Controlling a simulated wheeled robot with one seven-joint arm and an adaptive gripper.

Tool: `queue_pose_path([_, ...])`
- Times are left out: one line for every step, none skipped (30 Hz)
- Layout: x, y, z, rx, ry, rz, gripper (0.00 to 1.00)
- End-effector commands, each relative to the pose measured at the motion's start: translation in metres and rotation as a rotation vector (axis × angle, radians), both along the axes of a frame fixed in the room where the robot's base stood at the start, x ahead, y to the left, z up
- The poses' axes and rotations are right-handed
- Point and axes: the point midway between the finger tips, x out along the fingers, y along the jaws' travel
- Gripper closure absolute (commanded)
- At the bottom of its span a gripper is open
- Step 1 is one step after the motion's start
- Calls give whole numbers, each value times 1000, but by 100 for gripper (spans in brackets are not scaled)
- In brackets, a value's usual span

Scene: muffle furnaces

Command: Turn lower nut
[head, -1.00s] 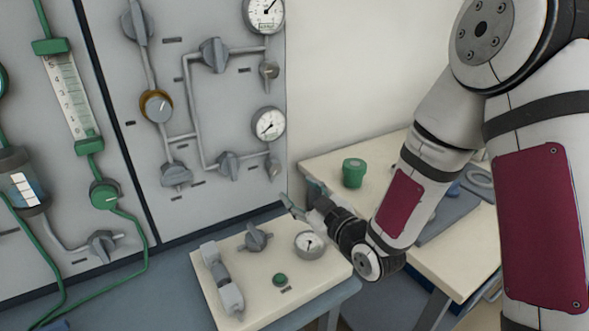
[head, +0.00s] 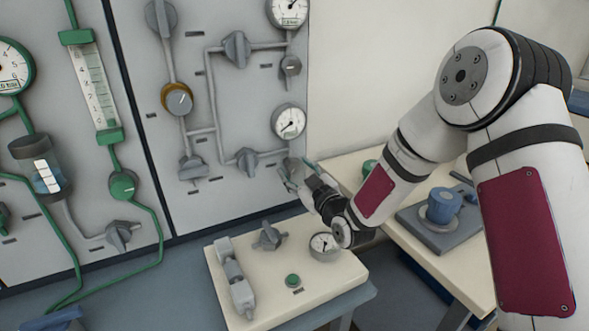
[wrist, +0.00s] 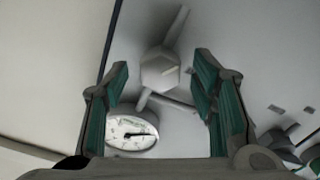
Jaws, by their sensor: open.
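The lower nut (wrist: 162,70) is a grey hexagonal fitting on a pipe beside the round white lower gauge (wrist: 130,133). In the head view, the lower gauge (head: 289,121) sits on the grey panel, and the nut just below it is largely hidden by my gripper (head: 292,176). My gripper is open and empty, its fingers pointing at the panel. In the wrist view, the nut shows between the two green-padded fingers, apart from both pads. Whether it lies between the fingertips in depth, I cannot tell.
The upper nut (head: 290,66) and several grey valve knobs are on the same panel (head: 240,95). Below stands a cream block (head: 330,275) with a knob, small gauge and green button. A bench (head: 420,240) with a blue container (head: 443,205) is at right.

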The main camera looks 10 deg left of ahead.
Motion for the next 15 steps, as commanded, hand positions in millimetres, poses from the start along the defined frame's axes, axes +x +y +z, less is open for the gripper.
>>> queue_pose_path([5,3,0,1,-1,0,48])
queue_pose_path([7,5,0,0,0,0,48])
queue_pose_path([10,6,0,1,-1,0,48])
queue_pose_path([11,7,0,1,-1,-1,48])
queue_pose_path([12,8,0,1,-1,0,48])
queue_pose_path([13,9,0,0,0,0,48])
queue_pose_path([14,9,0,-1,1,0,48])
queue_pose_path([14,10,0,-1,1,1,48])
queue_pose_path([15,10,0,-1,1,1,48])
queue_pose_path([15,10,0,-1,1,1,48])
queue_pose_path([15,10,0,-1,1,1,48])
queue_pose_path([15,10,0,-1,1,1,48])
queue_pose_path([15,10,0,-1,1,1,48])
queue_pose_path([15,10,0,-1,1,1,48])
queue_pose_path([15,10,0,-1,1,1,48])
